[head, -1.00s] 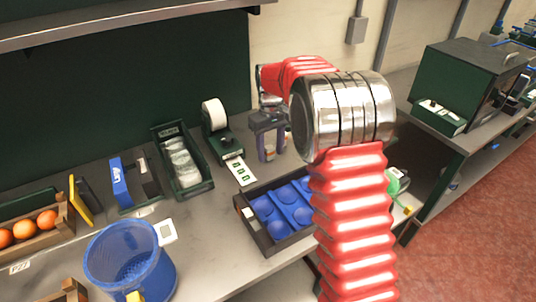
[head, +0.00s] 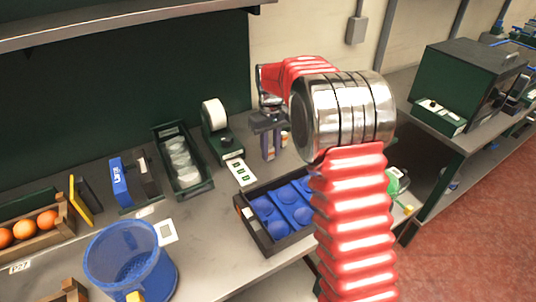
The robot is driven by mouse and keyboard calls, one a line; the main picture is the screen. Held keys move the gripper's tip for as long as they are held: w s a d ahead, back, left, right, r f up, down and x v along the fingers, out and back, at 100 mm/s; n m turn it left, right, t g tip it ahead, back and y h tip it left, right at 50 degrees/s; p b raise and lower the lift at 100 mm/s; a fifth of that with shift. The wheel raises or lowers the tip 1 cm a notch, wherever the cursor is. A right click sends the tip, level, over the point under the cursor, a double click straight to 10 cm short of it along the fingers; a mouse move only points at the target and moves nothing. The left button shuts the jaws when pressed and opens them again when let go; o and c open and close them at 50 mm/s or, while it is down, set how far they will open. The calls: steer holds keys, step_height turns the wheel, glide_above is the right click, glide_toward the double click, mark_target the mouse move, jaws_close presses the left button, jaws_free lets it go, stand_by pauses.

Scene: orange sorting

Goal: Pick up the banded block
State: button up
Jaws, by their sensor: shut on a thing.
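My gripper (head: 271,142) points down over the back of the bench, just right of the label printer. Its dark body shows below my red wrist. Its jaws are shut on a small piece with a brownish band, which I take to be the banded block (head: 268,153). The fingers hide much of the block. I cannot tell whether its lower end touches the bench.
A black tray (head: 268,247) with blue cups lies in front of my gripper. The label printer (head: 217,130) and a green bin (head: 186,187) stand to the left. A blue basket (head: 110,254) and a crate of oranges (head: 62,231) are farther left.

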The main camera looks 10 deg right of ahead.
mark_target(270, 148)
jaws_close()
steer(key=shift+r, duration=0.1)
step_height(270, 148, up, 10)
steer(key=shift+f, duration=0.1)
steer(key=shift+s, duration=0.1)
stand_by(0.9)
